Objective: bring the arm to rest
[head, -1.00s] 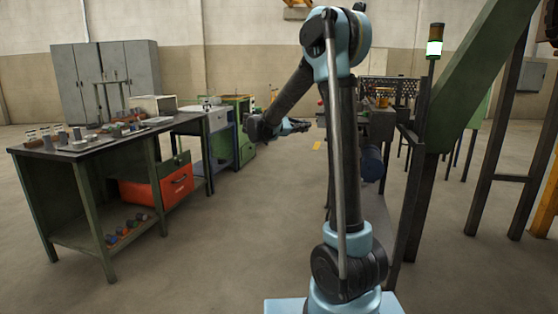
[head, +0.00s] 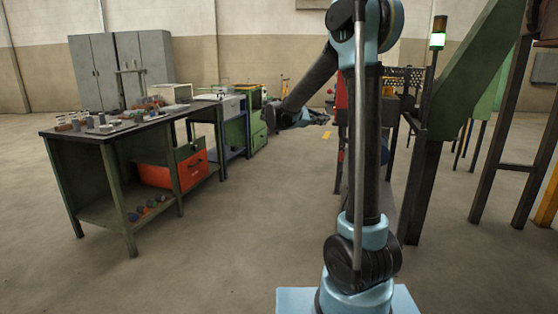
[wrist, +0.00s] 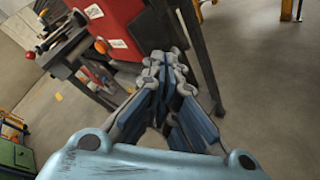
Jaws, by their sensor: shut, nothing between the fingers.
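My gripper (head: 322,118) is at the end of my raised, bent arm, in the middle of the head view. It points to the right and is held in the air, away from the workbench. In the wrist view my gripper (wrist: 172,62) shows its blue-padded fingers meeting at the tips with nothing between them. Beyond the fingers is a red box-shaped unit (wrist: 120,25) on a dark stand. My arm's column hides part of the scene behind it in the head view.
A green workbench (head: 90,180) with small items on top stands at the left, with an orange-red toolbox (head: 160,172) under it. Grey cabinets (head: 120,65) stand behind. A green slanted frame (head: 470,70) and a signal lamp (head: 438,32) are at the right. The floor between is clear.

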